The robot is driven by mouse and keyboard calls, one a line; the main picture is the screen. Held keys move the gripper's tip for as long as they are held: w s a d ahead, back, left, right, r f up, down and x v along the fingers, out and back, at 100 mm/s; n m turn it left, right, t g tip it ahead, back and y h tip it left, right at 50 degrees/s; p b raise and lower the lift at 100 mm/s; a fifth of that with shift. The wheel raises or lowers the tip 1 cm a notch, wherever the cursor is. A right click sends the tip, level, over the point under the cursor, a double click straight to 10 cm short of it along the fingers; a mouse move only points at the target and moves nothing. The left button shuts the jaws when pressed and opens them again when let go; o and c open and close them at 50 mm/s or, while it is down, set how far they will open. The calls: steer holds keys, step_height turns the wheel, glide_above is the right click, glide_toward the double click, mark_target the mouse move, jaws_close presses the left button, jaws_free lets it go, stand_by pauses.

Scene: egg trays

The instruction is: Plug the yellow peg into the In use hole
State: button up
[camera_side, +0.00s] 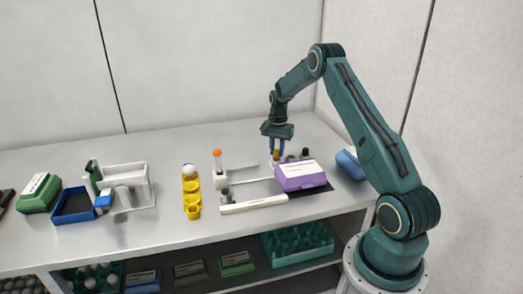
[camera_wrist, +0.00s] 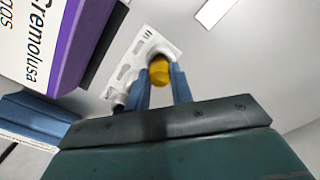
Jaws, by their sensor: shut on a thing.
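My gripper (camera_side: 277,148) points down over the far part of the bench, its blue fingers shut on the yellow peg (camera_side: 276,155). In the wrist view the peg (camera_wrist: 159,72) shows between the fingertips (camera_wrist: 162,74). A white rounded part lies just beyond the peg, over a white plate (camera_wrist: 127,67) with marked slots and partly legible lettering that starts "In". I cannot tell whether the peg is in a hole or just above it. The In use hole itself cannot be made out.
A purple-lidded box (camera_side: 300,176) stands close in front of my gripper, on a dark mat. Dark knobs (camera_side: 305,152) stand beside the peg. A blue box (camera_side: 349,163) lies to the right. A yellow holder (camera_side: 191,200) and an orange-topped post (camera_side: 217,155) stand left.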

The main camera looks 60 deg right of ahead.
steer(key=shift+f, duration=0.6)
stand_by(1.2)
stand_by(0.4)
steer(key=o, duration=1)
step_height(320, 180, up, 14)
steer(key=shift+f, duration=0.1)
steer(key=shift+r, duration=1.75)
stand_by(0.8)
steer(key=shift+f, duration=1.1)
stand_by(0.4)
